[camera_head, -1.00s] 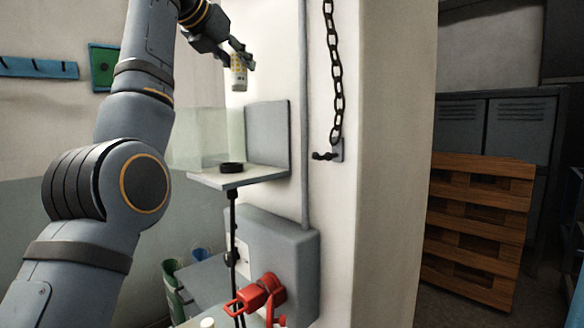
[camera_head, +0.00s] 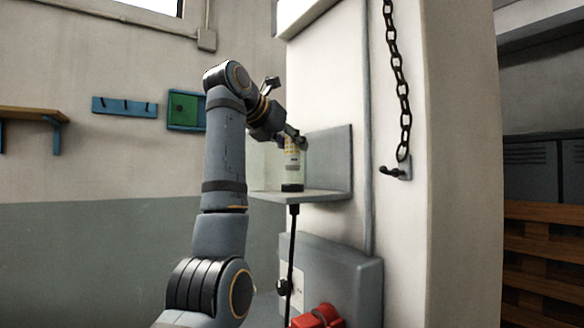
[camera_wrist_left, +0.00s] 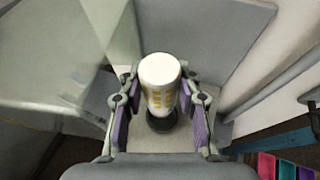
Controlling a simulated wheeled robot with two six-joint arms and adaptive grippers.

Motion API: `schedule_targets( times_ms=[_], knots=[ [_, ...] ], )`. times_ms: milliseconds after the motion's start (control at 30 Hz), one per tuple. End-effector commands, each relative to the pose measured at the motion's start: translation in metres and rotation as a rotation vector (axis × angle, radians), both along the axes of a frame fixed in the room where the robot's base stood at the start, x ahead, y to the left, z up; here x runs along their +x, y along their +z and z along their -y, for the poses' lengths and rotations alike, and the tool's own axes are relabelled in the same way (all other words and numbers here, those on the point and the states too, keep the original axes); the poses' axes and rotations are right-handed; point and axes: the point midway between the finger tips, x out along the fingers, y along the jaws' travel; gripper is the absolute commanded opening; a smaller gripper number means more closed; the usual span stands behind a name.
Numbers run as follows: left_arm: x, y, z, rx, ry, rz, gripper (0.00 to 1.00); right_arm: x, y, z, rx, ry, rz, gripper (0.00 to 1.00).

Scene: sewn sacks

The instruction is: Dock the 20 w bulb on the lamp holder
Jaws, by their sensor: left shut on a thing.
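My left gripper (camera_head: 296,142) is shut on a pale cylinder with yellow markings, the bulb (camera_head: 292,158). It holds the bulb upright over the small grey shelf. In the left wrist view the bulb (camera_wrist_left: 160,88) stands between the two purple-padded fingers, its white end facing the camera. The black round lamp holder (camera_head: 292,187) sits on the shelf, directly below the bulb in the head view. In the wrist view the holder (camera_wrist_left: 161,122) is partly hidden behind the bulb. A small gap seems to show between them; contact cannot be told. My right gripper is out of view.
The shelf (camera_head: 325,196) has a grey back plate (camera_head: 330,160) close beside the gripper and a clear panel on its left. A chain (camera_head: 400,90) hangs on the pillar to the right. A grey box (camera_head: 350,275) with a red plug (camera_head: 318,317) is below.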

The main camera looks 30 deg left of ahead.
Motion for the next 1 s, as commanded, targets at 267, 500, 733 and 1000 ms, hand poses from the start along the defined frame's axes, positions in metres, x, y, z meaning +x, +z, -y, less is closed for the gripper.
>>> schedule_targets(
  times_ms=[267, 500, 733, 1000],
  knots=[
    [0.000, -0.042, 0.000, 0.001, 0.001, 0.000, 0.02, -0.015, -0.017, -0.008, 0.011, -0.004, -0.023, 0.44],
    [0.000, -0.042, 0.000, 0.000, 0.000, 0.000, 0.02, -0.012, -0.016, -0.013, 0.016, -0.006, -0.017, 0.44],
    [0.000, -0.045, 0.000, 0.000, 0.000, -0.001, 0.44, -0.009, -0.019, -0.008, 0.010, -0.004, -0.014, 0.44],
    [0.000, -0.045, 0.000, 0.000, 0.000, -0.001, 0.56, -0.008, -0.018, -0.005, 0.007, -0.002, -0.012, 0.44]
  ],
)
